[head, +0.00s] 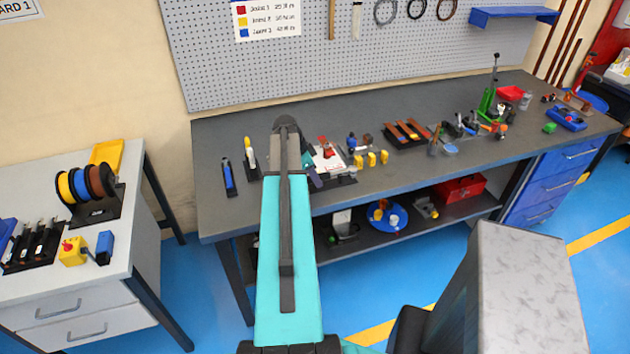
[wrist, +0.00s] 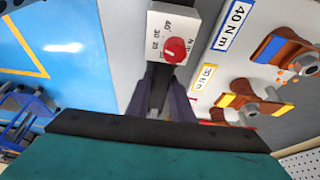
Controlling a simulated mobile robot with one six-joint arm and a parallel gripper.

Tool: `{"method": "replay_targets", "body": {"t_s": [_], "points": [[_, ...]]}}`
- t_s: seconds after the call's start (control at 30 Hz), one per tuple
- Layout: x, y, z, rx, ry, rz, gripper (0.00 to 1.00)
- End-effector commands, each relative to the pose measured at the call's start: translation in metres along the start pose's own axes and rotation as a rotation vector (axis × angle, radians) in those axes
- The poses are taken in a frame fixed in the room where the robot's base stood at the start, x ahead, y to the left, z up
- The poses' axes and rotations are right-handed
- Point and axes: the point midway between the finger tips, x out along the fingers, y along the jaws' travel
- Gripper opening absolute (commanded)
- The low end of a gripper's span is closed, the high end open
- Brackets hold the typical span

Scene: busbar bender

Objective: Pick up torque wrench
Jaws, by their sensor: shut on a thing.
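My gripper (wrist: 160,98) has its two dark fingers shut around the dark shaft of the torque wrench (wrist: 157,75). A white block with a number scale and a red knob (wrist: 173,49) sits at the far end of that shaft; I cannot tell whether it is part of the wrench. In the head view my gripper (head: 312,178) is partly hidden behind my teal arm, over the workbench's front left part. The wrench cannot be made out there. Whether the wrench touches the surface below cannot be told.
Beside the gripper lies a pale board (wrist: 222,75) with "40 N m" and "30 N m" labels and colour-banded brown pieces. The workbench (head: 220,135) holds yellow blocks (head: 371,160), a tray of bars (head: 407,134) and a green tool (head: 488,104). A side table (head: 30,165) stands left.

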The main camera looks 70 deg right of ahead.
Motion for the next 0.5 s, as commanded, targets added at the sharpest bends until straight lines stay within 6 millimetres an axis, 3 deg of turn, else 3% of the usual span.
{"method": "replay_targets", "body": {"t_s": [0.33,0.5], "points": [[-0.023,0.0,-0.011,0.001,0.001,-0.002,0.0],[-0.021,0.023,-0.018,0.002,0.001,0.0,0.0]]}}
